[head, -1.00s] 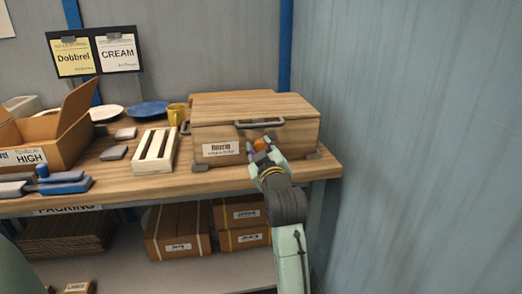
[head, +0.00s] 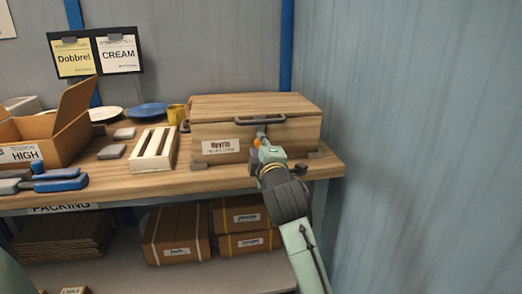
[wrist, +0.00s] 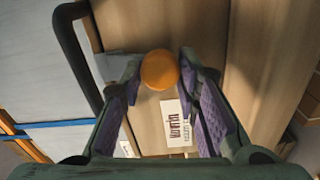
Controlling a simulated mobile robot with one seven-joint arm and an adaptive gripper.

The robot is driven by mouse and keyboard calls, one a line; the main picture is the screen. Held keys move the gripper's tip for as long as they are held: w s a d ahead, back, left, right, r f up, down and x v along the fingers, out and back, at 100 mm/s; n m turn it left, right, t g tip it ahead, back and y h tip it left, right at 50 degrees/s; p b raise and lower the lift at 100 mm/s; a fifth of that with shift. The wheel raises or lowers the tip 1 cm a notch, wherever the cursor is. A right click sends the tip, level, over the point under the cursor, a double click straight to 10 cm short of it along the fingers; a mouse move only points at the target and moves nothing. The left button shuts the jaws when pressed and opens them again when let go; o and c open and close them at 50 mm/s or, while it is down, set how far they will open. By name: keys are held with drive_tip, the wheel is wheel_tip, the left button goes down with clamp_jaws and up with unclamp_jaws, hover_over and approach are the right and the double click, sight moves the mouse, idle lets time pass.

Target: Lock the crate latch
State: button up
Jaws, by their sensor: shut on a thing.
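The wooden crate (head: 222,128) stands at the right end of the bench with its lid (head: 250,104) down.
The crate's label (head: 222,147) is left of my gripper. A white slatted rack (head: 153,150), a yellow mug (head: 177,113) and an open cardboard box (head: 60,135) are on the bench to the left. A blue-grey wall (head: 420,130) rises close on the right.

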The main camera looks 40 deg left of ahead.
drive_tip(key=shift+f+n, duration=0.1)
drive_tip(key=shift+n, duration=0.7)
drive_tip(key=o, duration=1.2)
drive_tip(key=shift+c, duration=0.2)
drive_tip(key=shift+s, duration=0.1)
drive_tip(key=v, duration=1.2)
drive_tip(key=shift+a, duration=0.1)
